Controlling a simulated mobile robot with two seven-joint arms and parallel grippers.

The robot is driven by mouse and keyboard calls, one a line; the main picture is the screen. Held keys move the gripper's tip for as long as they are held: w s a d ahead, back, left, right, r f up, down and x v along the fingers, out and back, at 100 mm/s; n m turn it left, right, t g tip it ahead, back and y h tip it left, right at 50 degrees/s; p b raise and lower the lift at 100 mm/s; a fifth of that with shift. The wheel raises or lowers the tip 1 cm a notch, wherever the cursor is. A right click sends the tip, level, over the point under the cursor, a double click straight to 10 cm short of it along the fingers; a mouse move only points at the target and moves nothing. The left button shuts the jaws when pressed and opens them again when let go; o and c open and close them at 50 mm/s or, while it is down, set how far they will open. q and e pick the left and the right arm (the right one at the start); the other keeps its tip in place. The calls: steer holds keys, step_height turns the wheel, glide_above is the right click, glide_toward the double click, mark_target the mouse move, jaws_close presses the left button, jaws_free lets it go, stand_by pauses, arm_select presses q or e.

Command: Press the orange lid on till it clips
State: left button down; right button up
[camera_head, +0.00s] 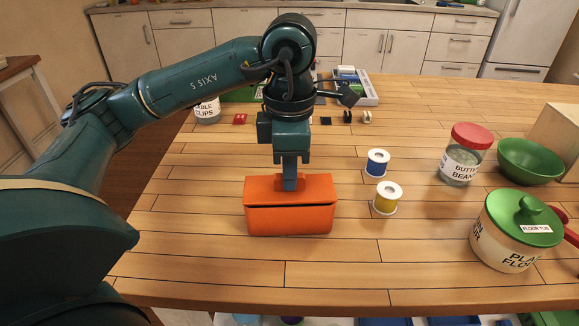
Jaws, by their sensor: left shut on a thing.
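An orange box (290,222) stands on the wooden table, left of its middle. The orange lid (261,190) sits on or just above it, roughly lined up with it. A thin dark gap shows between the lid and the box along the front. My left gripper (289,184) comes down from above and is shut on the raised middle part of the lid. The fingers hide part of that grip. The back edge of the lid cannot be judged from here. My right gripper is not in view.
Blue (377,162) and yellow (387,198) spools stand right of the box. Further right are a red-lidded jar (462,165), a green bowl (529,160) and a flour tub (507,238). A grey tray (368,92) lies behind. The table front is clear.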

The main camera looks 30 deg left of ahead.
arm_select(q)
steer(key=shift+f, duration=0.35)
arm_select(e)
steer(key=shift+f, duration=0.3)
arm_select(q)
steer(key=c, duration=1.3)
jaws_free()
steer(key=shift+c, duration=0.2)
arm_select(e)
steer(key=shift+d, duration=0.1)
